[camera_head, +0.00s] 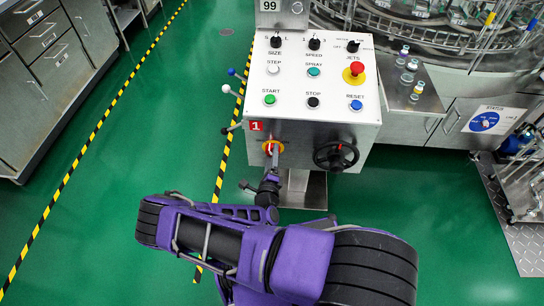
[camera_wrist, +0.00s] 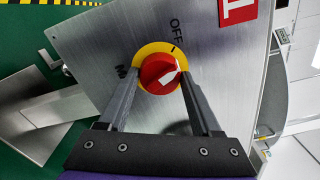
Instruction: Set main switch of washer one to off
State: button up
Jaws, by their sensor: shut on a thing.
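The main switch is a red knob (camera_wrist: 158,74) on a yellow ring (camera_wrist: 150,50), set in the steel front of washer one's console. In the head view the yellow ring of the switch (camera_head: 273,146) shows below the red "1" label (camera_head: 257,126). My gripper (camera_wrist: 160,78) has one finger on each side of the red knob and is shut on it. In the wrist view the knob's white pointer aims up and right, roughly toward the OFF mark (camera_wrist: 176,31). The other label, at the left, is partly hidden by a finger.
A black handwheel (camera_head: 336,156) is right of the switch. Several small levers (camera_head: 232,90) stick out at the console's left side. The sloped button panel (camera_head: 312,75) with an emergency stop (camera_head: 356,70) is above. Green floor (camera_head: 100,190) is free to the left.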

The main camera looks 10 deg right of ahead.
jog(key=shift+n, duration=2.2)
jog(key=o, duration=1.4)
jog(key=shift+c, duration=0.2)
jog(key=p+v, duration=0.1)
jog(key=v, duration=1.6)
jog(key=shift+s, duration=0.25)
